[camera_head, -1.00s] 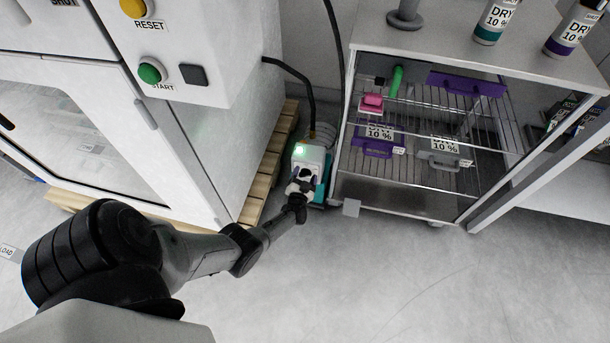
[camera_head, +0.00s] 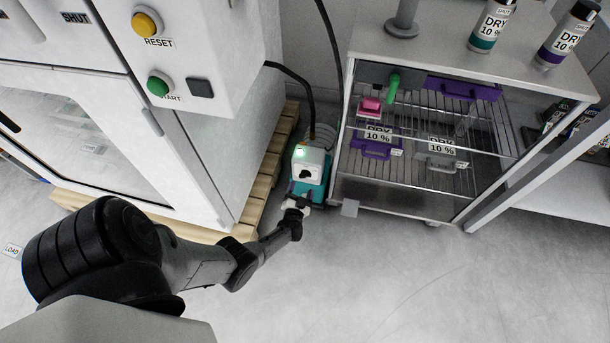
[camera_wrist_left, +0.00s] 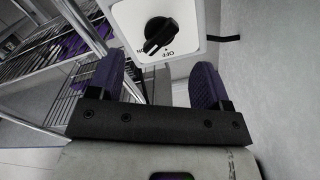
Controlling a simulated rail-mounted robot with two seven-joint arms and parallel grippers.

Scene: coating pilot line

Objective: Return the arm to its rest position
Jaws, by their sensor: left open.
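My left arm (camera_head: 205,260) reaches in from the lower left of the head view. Its gripper (camera_head: 300,197) is just in front of the teal and white pump unit, low between the cabinet and the rack. In the left wrist view the gripper (camera_wrist_left: 165,88) is open, its two purple-padded fingers apart with nothing between them. Beyond the fingertips is the white box (camera_wrist_left: 160,30) with a black rotary knob (camera_wrist_left: 160,35) marked OFF. The same white box (camera_head: 308,165) shows a lit green light in the head view. My right gripper is in neither view.
A white cabinet (camera_head: 190,150) with RESET and START buttons stands left, on a wooden pallet (camera_head: 262,180). A wire rack cart (camera_head: 400,208) with purple and grey labelled trays stands right. Black cables hang behind the pump. The floor (camera_head: 400,290) in front is clear.

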